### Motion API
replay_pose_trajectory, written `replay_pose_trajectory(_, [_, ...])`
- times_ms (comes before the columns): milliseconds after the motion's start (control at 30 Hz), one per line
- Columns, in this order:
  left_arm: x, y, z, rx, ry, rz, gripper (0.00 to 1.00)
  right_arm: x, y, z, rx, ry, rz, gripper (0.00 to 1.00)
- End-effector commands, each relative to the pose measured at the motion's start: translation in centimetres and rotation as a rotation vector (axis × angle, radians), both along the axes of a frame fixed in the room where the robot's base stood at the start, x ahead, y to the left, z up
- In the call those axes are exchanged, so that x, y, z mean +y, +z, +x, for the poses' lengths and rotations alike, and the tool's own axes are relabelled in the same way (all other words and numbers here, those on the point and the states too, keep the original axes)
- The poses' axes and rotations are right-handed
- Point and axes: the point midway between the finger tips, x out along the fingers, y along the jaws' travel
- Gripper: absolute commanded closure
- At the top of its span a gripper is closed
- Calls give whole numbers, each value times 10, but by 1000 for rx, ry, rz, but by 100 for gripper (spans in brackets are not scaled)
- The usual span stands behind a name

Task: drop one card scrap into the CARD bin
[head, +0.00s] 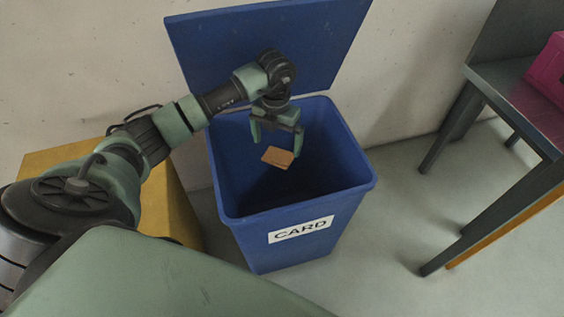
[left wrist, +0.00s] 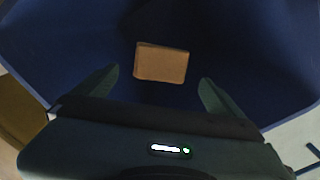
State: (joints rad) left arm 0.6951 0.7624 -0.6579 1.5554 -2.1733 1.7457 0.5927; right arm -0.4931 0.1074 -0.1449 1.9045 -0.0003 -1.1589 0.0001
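The blue CARD bin (head: 300,215) stands on the floor with its lid (head: 265,45) raised against the wall. My left gripper (head: 276,140) is over the bin's mouth, pointing down, with its fingers apart. A brown card scrap (head: 278,157) is just below the fingertips, inside the bin's outline. In the left wrist view the scrap (left wrist: 161,63) lies beyond the two spread fingers (left wrist: 160,88), with a gap on each side, so nothing holds it. Blue bin walls surround it. I cannot tell whether it is falling or resting. My right gripper is not in view.
A yellow box-like thing (head: 178,207) stands left of the bin, partly behind my left arm. A dark table (head: 515,95) with a pink object (head: 548,70) stands at the right. The floor (head: 400,220) between bin and table is clear.

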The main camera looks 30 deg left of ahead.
Motion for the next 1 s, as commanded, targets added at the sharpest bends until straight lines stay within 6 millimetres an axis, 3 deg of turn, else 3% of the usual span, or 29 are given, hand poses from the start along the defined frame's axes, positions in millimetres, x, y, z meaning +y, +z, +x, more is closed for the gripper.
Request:
replay_pose_trajectory(267, [0,3,0,-1,0,0,0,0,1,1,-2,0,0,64])
replay_pose_trajectory(367, [0,15,1,-3,0,0,0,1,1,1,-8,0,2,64])
replay_pose_trajectory(433, [0,27,1,-3,0,0,0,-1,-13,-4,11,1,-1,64])
replay_pose_trajectory(700, [0,67,1,-2,0,0,0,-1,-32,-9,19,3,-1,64])
replay_pose_trajectory(1000, [0,75,0,1,0,0,0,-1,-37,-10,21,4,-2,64])
